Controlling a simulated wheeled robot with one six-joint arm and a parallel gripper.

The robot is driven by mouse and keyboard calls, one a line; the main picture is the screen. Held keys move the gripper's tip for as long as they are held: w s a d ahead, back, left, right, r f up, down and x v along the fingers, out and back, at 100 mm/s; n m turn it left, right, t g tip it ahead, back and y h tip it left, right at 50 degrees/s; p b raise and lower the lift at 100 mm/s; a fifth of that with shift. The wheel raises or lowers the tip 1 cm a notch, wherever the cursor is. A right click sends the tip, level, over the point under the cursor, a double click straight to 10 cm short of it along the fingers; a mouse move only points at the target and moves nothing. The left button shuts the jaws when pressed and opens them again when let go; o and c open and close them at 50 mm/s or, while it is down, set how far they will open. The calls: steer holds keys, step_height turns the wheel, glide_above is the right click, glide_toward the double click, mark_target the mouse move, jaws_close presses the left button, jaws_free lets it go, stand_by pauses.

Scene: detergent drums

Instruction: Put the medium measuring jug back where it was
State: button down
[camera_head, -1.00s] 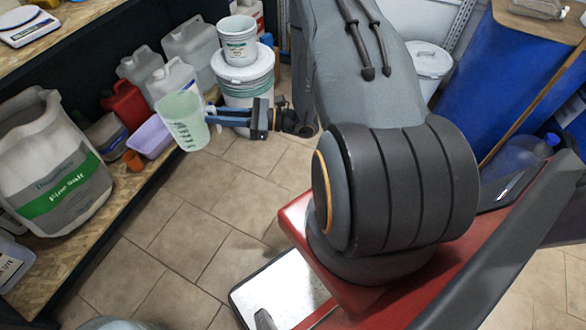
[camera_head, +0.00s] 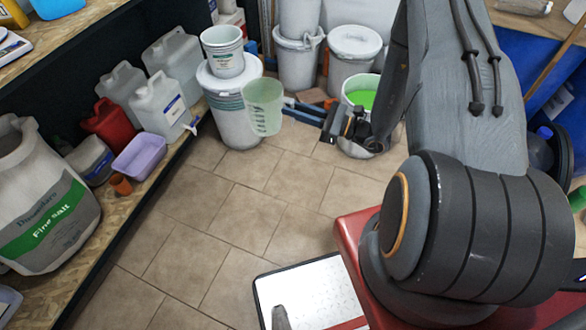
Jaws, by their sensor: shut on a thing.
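A translucent green measuring jug (camera_head: 263,105) with dark graduation marks hangs in the air, held upright at the tip of my gripper (camera_head: 290,110). My gripper has blue fingers and is shut on the jug's right side, where the handle would be; the exact grip is hard to see. In the picture the jug overlaps the right edge of a large white drum (camera_head: 232,118) and the tiled floor. I cannot tell its height over the floor. No other measuring jug is clearly seen.
A white bucket (camera_head: 223,52) stands on the drum's lid. A drum of green liquid (camera_head: 360,90) stands behind my wrist. The left shelf holds canisters (camera_head: 162,103), a purple tub (camera_head: 139,156), an orange cup (camera_head: 121,185) and a Fine salt container (camera_head: 42,205). The middle floor is clear.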

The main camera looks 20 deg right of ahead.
steer(key=w+d+f+m+t+h+b, duration=0.1)
steer(key=w+f+b, duration=0.7)
steer(key=f+b, duration=0.8)
steer(key=w+d+f+m+t+h+b, duration=0.2)
steer(key=w+f+b, duration=0.6)
steer(key=f+b, duration=0.9)
steer(key=w+d+f+m+t+h+b, duration=0.1)
steer(key=w+f+b, duration=0.8)
steer(key=f, duration=2.4)
steer(key=d+t+h+b, duration=0.1)
steer(key=b, duration=0.7)
steer(key=shift+d+f+m+h, duration=0.25)
steer(key=shift+d+m+h, duration=0.05)
steer(key=shift+d, duration=0.1)
steer(key=shift+f, duration=0.15)
steer(key=c, duration=2)
jaws_free()
steer(key=shift+b, duration=0.3)
steer(key=shift+c, duration=0.2)
steer(key=o, duration=0.4)
